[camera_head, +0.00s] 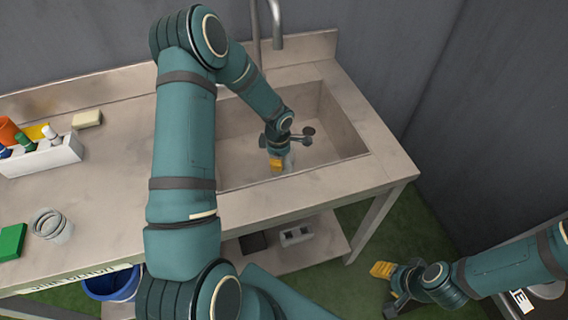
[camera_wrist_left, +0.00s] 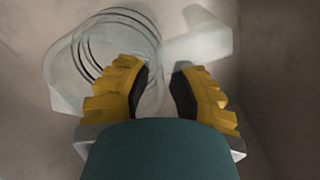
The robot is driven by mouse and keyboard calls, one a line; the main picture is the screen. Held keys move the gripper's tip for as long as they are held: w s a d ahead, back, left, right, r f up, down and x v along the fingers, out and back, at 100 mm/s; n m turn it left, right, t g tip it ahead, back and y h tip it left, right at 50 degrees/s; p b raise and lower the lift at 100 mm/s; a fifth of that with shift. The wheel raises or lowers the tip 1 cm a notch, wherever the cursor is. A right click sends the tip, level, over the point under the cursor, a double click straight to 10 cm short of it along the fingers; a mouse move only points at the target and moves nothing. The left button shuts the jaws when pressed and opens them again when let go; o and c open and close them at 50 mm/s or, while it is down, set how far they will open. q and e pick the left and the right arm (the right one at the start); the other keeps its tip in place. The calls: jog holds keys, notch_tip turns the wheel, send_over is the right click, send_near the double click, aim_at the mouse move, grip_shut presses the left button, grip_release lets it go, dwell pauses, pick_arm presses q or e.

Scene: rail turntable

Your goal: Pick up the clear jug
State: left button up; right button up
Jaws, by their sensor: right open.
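A clear jug (camera_wrist_left: 62,75) lies under my left gripper in the left wrist view, inside the sink. Dark rings show on its round part, and a pale piece reaches to the right. My left gripper (camera_wrist_left: 160,75) has its yellow fingers apart over the jug's near side; contact cannot be told. In the head view the left gripper (camera_head: 277,163) is down in the sink, and the jug is mostly hidden there. My right gripper (camera_head: 384,284) is open and empty, low at the right, off the counter.
The sink (camera_head: 345,138) has high walls around the left gripper, and a faucet (camera_head: 276,22) stands behind it. On the counter's left are a white rack (camera_head: 45,158), a pale block (camera_head: 87,118), a ringed clear cup (camera_head: 52,226) and a green block (camera_head: 12,242). A blue bucket (camera_head: 108,286) stands below.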

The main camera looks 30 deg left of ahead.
pick_arm(q)
grip_shut()
notch_tip(320, 180, up, 9)
jog(key=shift+f+p, duration=0.1)
jog(key=shift+p, duration=0.6)
notch_tip(320, 180, down, 8)
jog(key=w+a, duration=0.2)
jog(key=shift+a+f+t+p, duration=0.15)
jog(key=shift+t+p, duration=0.15)
jog(key=shift+p, duration=0.05)
